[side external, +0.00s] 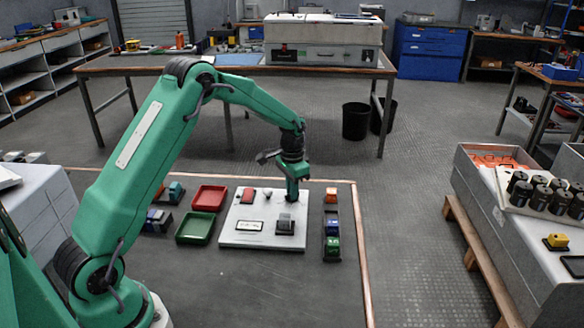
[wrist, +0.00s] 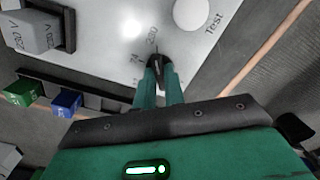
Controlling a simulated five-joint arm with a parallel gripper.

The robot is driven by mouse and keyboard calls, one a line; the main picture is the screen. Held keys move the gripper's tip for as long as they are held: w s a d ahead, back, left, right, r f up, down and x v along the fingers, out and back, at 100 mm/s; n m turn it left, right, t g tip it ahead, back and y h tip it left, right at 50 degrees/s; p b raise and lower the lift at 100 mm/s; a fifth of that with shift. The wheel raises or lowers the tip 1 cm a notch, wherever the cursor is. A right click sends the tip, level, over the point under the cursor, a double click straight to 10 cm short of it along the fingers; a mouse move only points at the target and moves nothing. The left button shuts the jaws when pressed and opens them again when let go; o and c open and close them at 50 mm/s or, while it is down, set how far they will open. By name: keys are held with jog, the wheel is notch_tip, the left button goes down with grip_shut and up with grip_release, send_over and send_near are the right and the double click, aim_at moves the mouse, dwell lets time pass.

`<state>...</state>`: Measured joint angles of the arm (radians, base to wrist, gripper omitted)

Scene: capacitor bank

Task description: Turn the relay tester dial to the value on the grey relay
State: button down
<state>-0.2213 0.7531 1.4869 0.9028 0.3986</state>
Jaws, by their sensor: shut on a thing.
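The grey relay (side external: 285,224) sits in a dark socket on the white relay tester (side external: 233,238). My gripper (side external: 292,198) reaches down to the tester's back right. In the wrist view my gripper (wrist: 159,80) is shut on the black dial (wrist: 156,70). The jaws hide the dial's lower part and other marks.
A white Test button (wrist: 192,13) is near the dial. The tester also bears a red part (side external: 247,195) and a small display (side external: 249,226). A red tray (side external: 208,198) and green tray (side external: 195,227) stand left. A rack with a green relay (side external: 333,245) stands right.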

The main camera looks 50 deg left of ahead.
jog(key=shift+r+m, duration=0.15)
jog(key=shift+m, duration=0.35)
jog(key=shift+w, duration=0.1)
jog(key=c, duration=1.5)
grip_release()
notch_tip(320, 180, up, 7)
jog(key=shift+r, duration=0.35)
